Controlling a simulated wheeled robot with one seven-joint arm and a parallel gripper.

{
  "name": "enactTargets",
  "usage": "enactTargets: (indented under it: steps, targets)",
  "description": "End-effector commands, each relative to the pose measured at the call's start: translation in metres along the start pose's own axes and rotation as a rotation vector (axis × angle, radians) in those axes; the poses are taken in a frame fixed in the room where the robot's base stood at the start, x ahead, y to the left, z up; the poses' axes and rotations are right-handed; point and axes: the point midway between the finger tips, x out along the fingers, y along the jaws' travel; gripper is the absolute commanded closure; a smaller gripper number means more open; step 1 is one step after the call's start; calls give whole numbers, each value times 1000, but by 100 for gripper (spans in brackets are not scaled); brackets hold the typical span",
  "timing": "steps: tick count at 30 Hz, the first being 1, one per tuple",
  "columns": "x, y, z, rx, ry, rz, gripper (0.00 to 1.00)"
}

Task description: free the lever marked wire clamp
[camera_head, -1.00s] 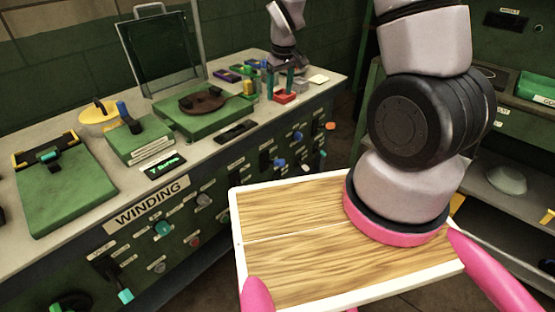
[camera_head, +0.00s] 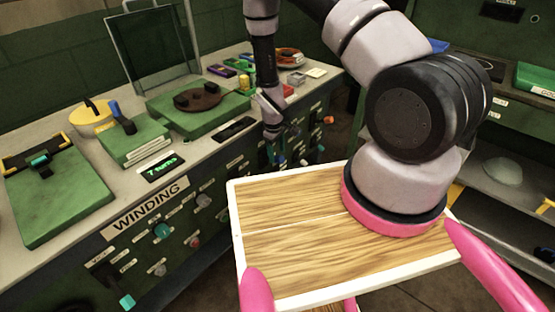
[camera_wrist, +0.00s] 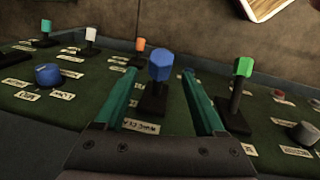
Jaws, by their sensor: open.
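My gripper (camera_head: 277,156) hangs in front of the bench's front panel in the head view, its fingertips hard to make out. In the wrist view my gripper (camera_wrist: 160,74) is open, with its teal fingers on either side of a blue-knobbed lever (camera_wrist: 159,66). The knob shows between the fingertips, with no clear contact. A label (camera_wrist: 142,126) lies by this lever; its print is upside down and too small to read surely, though it may say wire clamp. A green-knobbed lever (camera_wrist: 242,67) stands just right of the right finger.
An orange-knobbed lever (camera_wrist: 140,44) stands beyond, with white (camera_wrist: 91,34) and teal (camera_wrist: 46,26) ones to the left. A blue round knob (camera_wrist: 48,75) sits at left. The winding bench top (camera_head: 215,146) carries green fixtures. My wooden-topped base (camera_head: 290,230) is in front.

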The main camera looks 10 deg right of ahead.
Motion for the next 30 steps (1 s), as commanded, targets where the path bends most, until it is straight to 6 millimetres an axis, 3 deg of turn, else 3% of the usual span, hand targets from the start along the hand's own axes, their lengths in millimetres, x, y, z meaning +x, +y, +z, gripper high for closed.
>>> enactTargets:
  steps: [3, 7, 19, 24, 25, 30]
  targets:
    - [21, 0, 1, 0, -2, -1, 28]
    - [35, 0, 0, 0, -1, 0, 28]
    - [42, 0, 0, 1, 0, 0, 28]
    - [42, 0, 0, 1, 0, 0, 93]
    - [42, 0, 0, 1, 0, 0, 100]
    - [42, 0, 0, 1, 0, 0, 100]
